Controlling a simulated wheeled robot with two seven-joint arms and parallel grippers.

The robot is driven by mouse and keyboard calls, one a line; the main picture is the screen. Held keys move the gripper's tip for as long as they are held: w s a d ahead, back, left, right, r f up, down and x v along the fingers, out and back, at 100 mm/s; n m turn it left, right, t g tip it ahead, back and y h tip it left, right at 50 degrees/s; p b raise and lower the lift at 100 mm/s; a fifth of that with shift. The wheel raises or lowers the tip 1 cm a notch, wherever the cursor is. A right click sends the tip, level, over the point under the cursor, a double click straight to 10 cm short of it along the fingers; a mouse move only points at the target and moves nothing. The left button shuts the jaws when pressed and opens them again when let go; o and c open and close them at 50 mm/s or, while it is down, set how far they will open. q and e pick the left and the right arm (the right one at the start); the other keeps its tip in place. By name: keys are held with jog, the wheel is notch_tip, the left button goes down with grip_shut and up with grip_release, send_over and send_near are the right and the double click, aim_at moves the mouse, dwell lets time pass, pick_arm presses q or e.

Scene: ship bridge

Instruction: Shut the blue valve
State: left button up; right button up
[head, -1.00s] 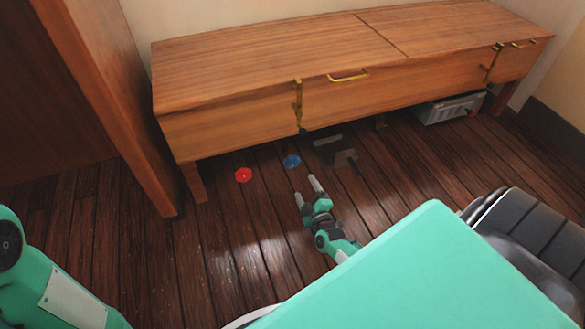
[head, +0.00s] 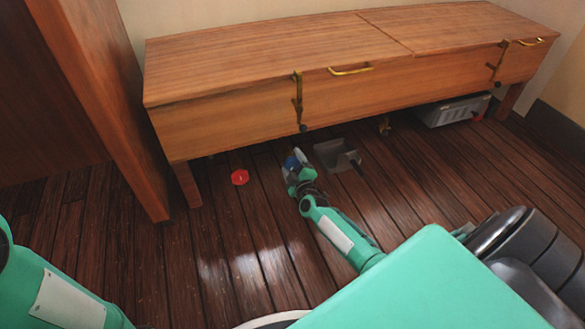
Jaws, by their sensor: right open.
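The blue valve (head: 290,162) is a small round handle low over the floor, below the front of the wooden bench. My right gripper (head: 293,160) is at the valve and covers much of it. The gripper is open, with its fingers pointing away from me toward the bench. Whether the fingers touch the valve or sit around it cannot be told. The left gripper is out of view; only part of my left arm shows at the left edge.
A red valve (head: 240,177) is left of the blue one. The long wooden bench (head: 230,116) overhangs behind them. A dark square floor hatch (head: 331,154) lies to the right, and a grey box (head: 448,111) is under the bench. The floor in front is clear.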

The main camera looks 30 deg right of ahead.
jog(key=shift+w, duration=0.15)
jog(key=shift+c, duration=0.2)
jog(key=c, duration=0.9)
